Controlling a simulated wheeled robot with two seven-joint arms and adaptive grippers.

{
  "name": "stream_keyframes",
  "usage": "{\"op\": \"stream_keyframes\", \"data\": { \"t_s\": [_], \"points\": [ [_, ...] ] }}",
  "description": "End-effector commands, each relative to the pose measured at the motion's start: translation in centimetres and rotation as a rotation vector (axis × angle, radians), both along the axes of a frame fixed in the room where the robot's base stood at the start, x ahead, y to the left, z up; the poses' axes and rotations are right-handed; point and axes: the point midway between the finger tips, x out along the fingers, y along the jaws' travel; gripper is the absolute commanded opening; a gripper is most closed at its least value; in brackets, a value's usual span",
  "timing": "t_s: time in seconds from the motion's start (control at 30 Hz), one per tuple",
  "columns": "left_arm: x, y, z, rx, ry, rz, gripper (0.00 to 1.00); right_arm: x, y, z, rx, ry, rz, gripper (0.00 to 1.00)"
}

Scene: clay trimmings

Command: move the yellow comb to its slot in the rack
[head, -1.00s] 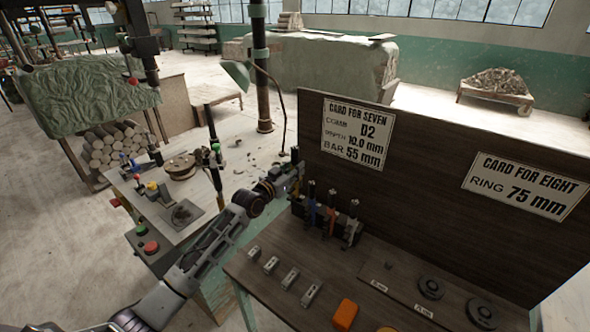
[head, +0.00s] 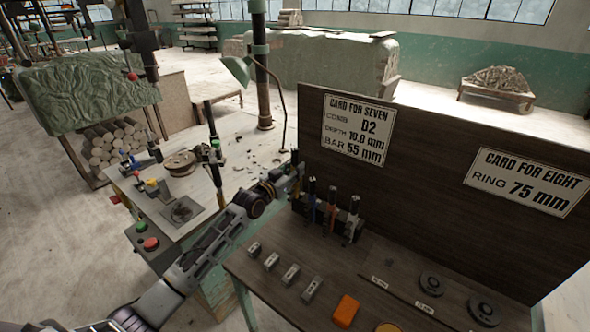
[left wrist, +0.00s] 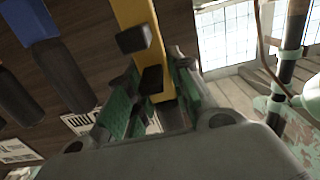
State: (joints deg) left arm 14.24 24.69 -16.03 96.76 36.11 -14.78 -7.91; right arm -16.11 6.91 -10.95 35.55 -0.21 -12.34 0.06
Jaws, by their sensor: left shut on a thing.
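The yellow comb (left wrist: 140,20) shows in the left wrist view as a yellow strip between the green pads of my left gripper (left wrist: 150,100), which is shut on it. In the head view my left gripper (head: 296,172) is at the left end of the dark rack (head: 325,229), close to the board. The yellow comb cannot be made out there. Whether its lower end is in a slot is hidden. The rack holds black-handled tools with blue (head: 312,211), orange (head: 331,216) and pale (head: 350,227) parts. My right gripper is not in view.
Several small metal blocks (head: 290,275), an orange block (head: 345,311) and dark rings (head: 432,284) lie on the brown bench. An upright board (head: 420,190) with cards stands behind the rack. A side table (head: 205,190) with a spool is at left.

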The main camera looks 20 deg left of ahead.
Motion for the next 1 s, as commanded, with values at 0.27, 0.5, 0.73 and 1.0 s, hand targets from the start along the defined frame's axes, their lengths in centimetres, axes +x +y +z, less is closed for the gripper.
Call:
{"op": "stream_keyframes", "data": {
  "t_s": [0.27, 0.5, 0.73, 1.0],
  "points": [
    [0.0, 0.0, -1.0, 0.000, -0.002, 0.000, 0.00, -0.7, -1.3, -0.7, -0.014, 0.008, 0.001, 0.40],
    [0.0, 0.0, -1.9, 0.000, -0.003, 0.000, 0.00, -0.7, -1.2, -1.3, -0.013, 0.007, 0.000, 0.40],
    [0.0, 0.0, -2.7, -0.001, -0.002, 0.000, 0.00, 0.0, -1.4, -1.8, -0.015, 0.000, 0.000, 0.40],
    [0.0, 0.0, -3.6, -0.001, -0.002, 0.000, 0.00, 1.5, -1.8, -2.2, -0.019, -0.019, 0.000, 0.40]
  ]
}}
